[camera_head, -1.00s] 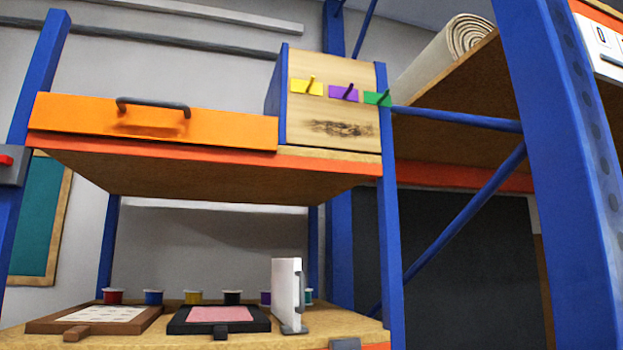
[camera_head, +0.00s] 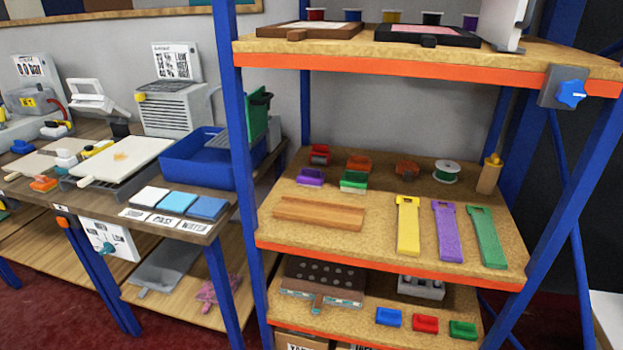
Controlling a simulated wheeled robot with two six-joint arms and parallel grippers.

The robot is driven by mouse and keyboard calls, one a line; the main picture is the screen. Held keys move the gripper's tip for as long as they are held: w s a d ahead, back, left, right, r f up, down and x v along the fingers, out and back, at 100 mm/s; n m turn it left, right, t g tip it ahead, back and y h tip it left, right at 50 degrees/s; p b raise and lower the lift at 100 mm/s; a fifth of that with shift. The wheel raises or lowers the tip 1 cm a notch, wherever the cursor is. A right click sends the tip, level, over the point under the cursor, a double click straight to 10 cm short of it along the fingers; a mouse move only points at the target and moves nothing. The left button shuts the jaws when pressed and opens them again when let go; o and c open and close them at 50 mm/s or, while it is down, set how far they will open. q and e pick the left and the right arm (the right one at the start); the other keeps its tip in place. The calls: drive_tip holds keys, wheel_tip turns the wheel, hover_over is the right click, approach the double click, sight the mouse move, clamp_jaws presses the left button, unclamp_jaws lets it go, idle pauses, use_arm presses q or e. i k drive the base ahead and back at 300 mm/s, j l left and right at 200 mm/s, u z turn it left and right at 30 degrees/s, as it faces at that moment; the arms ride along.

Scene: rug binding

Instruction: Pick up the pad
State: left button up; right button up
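Three flat square pieces that look like pads lie in a row at the front right of the bench: a white one (camera_head: 151,196), a light blue one (camera_head: 178,202) and a darker blue one (camera_head: 208,208). Small printed labels lie in front of them. I cannot tell which of them, if any, is the task's pad. Neither of my grippers is in view.
A blue bin (camera_head: 195,165) stands behind the pads. The blue rack post (camera_head: 232,150) rises to their right. The rack's middle shelf (camera_head: 380,245) holds a wooden bar (camera_head: 318,212), coloured strips and small blocks. A white board (camera_head: 125,158) lies left of the bin.

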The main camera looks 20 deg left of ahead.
sight(306, 177)
drive_tip(key=u, duration=1.1)
drive_tip(key=i+u, duration=0.1)
drive_tip(key=u, duration=1)
drive_tip(key=l+u, duration=0.1)
drive_tip(key=u, duration=1)
drive_tip(key=l+u, duration=0.15)
drive_tip(key=u, duration=0.95)
drive_tip(key=l+u, duration=0.15)
drive_tip(key=u, duration=0.3)
drive_tip(key=k+u, duration=0.15)
drive_tip(key=u, duration=0.3)
drive_tip(key=k+z, duration=0.25)
drive_tip(key=z, duration=0.15)
drive_tip(key=k+l+z, duration=0.15)
drive_tip(key=z, duration=0.65)
drive_tip(key=k+z, duration=0.15)
drive_tip(key=z, duration=0.35)
drive_tip(key=l+z, duration=0.1)
drive_tip(key=z, duration=0.35)
drive_tip(key=l+z, duration=0.1)
drive_tip(key=z, duration=0.35)
drive_tip(key=k, duration=0.05)
